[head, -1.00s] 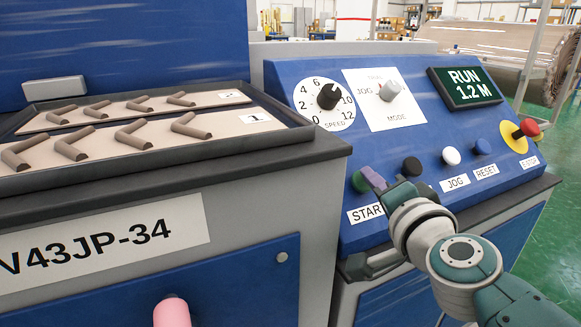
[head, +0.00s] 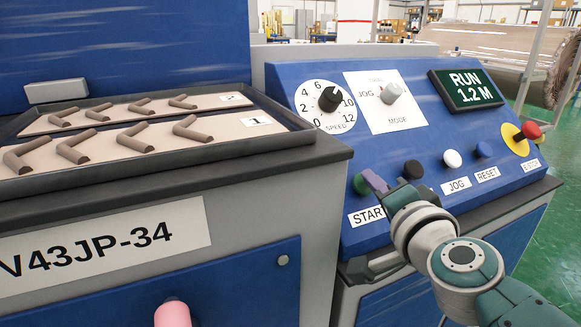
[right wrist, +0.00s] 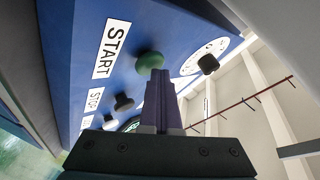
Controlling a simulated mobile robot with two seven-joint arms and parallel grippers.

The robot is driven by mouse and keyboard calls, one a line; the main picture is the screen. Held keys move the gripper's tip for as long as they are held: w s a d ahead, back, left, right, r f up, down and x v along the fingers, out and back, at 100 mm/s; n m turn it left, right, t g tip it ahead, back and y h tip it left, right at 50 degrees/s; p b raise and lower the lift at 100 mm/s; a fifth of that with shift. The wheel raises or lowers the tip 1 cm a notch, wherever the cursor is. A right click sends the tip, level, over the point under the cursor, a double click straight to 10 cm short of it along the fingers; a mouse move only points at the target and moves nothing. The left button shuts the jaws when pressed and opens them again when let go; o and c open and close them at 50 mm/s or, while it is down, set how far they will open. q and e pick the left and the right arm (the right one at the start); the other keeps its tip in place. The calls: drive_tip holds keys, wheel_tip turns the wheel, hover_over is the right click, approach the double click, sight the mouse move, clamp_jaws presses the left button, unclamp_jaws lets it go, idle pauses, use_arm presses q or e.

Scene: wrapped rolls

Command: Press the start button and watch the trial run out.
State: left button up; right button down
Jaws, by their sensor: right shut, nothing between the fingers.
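The green start button (head: 360,184) is on the sloped blue control panel (head: 310,80), above its START label (head: 366,215). My right gripper (head: 374,181) is shut and empty, its purple fingertips at the button's right side in the head view. In the right wrist view the closed fingers (right wrist: 157,85) point at the green button (right wrist: 149,60) and overlap its lower edge; I cannot tell whether they touch it. The display (head: 466,88) reads RUN 1.2 M. My left gripper is not in view.
Black (head: 412,169), white (head: 452,159) and blue (head: 483,149) buttons and a red emergency stop (head: 528,130) sit along the panel. A speed knob (head: 330,98) and mode knob (head: 391,92) are above. A tray (head: 300,138) of bent brown pieces lies left.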

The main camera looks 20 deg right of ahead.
drive_tip(key=shift+s+r+p, duration=0.65)
drive_tip(key=shift+r+p, duration=0.05)
drive_tip(key=shift+r, duration=0.1)
drive_tip(key=s+r+p, duration=0.1)
drive_tip(key=r+p, duration=0.1)
drive_tip(key=s+r+p, duration=0.1)
drive_tip(key=s+p, duration=0.1)
drive_tip(key=shift+s+d+r, duration=0.1)
drive_tip(key=shift+r, duration=0.3)
idle(0.5)
